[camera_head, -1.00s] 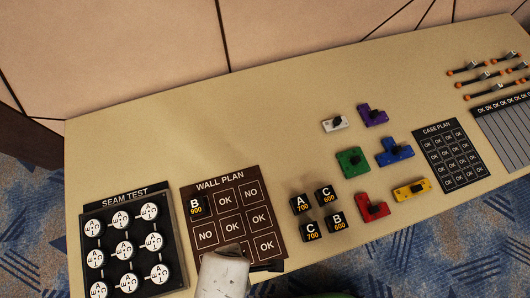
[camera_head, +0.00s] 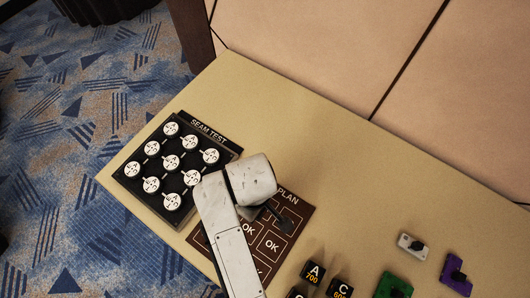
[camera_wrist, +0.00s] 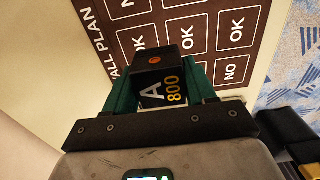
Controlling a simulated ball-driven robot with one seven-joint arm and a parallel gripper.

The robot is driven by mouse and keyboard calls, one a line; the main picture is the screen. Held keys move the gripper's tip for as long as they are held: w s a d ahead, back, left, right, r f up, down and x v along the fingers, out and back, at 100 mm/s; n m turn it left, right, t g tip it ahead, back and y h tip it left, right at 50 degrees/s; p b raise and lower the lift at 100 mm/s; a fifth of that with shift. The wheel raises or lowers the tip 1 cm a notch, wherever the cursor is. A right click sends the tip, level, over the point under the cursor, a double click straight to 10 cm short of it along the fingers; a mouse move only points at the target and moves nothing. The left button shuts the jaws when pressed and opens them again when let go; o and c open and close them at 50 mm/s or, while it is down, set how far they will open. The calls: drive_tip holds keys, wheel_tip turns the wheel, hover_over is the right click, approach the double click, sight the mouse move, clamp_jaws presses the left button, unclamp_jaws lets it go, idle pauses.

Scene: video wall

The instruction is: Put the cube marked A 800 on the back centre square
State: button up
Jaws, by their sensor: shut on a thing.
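The cube marked A 800 (camera_wrist: 166,88) is black with white and orange lettering. In the wrist view it sits between the green fingers of my gripper (camera_wrist: 163,72), which is shut on it. The brown WALL PLAN board (camera_wrist: 213,15) lies beneath, with the cube over its title-side part; I cannot tell if they touch. The back centre square (camera_wrist: 138,42), marked OK, shows partly beside the cube. In the head view my gripper (camera_head: 280,217) is over the board (camera_head: 283,240), and my arm hides much of it, including its back left part.
The SEAM TEST tray (camera_head: 186,222) with several white discs stands left of the board. Cubes A 700 (camera_head: 313,272) and C 600 (camera_head: 341,290) are near the front. White (camera_head: 412,245), purple (camera_head: 456,275) and green (camera_head: 394,288) pieces lie right. The back table is clear.

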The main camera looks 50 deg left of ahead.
drive_tip(key=w+f, duration=0.3)
drive_tip(key=shift+a+f, duration=0.3)
drive_tip(key=shift+w+f, duration=0.15)
drive_tip(key=shift+f, duration=1.65)
drive_tip(key=shift+f, duration=0.1)
drive_tip(key=o, duration=1.1)
drive_tip(key=shift+c, duration=0.2)
wheel_tip(320, 180, up, 12)
